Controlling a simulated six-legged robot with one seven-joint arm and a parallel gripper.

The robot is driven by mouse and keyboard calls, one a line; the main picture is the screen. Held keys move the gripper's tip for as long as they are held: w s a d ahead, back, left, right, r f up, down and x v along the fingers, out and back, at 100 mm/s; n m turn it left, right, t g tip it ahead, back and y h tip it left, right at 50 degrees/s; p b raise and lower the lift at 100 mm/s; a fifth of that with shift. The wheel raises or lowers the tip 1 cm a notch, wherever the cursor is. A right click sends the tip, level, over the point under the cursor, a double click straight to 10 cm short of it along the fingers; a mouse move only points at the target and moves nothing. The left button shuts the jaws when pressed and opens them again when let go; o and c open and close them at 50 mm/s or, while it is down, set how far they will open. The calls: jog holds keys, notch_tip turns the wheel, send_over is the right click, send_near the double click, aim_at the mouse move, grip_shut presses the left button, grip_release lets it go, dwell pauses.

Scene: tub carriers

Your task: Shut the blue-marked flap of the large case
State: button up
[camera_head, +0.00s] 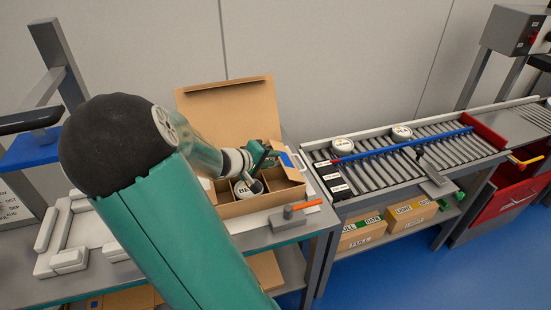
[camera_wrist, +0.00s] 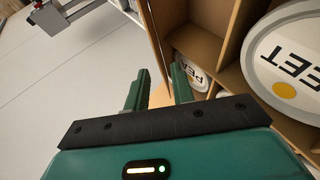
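The large cardboard case (camera_head: 240,208) stands on the left bench, its lid panel upright at the back. A flap with a blue mark (camera_head: 287,160) stands out at the case's right side. My gripper (camera_head: 262,154) is over the case's right part, close to this flap. In the wrist view my gripper (camera_wrist: 160,88) is open, with brown cardboard showing between and beyond its fingers; contact cannot be told. A white tub lettered BEET (camera_wrist: 300,62) and one lettered PEA (camera_wrist: 190,74) sit in the case's compartments. My arm hides the case's left part.
An orange-handled clamp (camera_head: 294,212) is on the bench in front of the case. A roller conveyor (camera_head: 385,165) with two white tubs and a blue bar is to the right. White trays (camera_head: 68,250) lie at left. Smaller cartons (camera_head: 362,233) sit on the shelf below.

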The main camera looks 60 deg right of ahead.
aim_at(286, 159)
jog(key=shift+x, duration=1.35)
grip_shut()
jog(key=shift+a+f, duration=0.1)
jog(key=shift+w+a+f+g+h, duration=0.1)
jog(key=shift+w+f+g+h, duration=0.05)
jog(key=shift+f+g+h, duration=0.3)
jog(key=shift+r+n, duration=0.1)
jog(key=shift+n, duration=0.2)
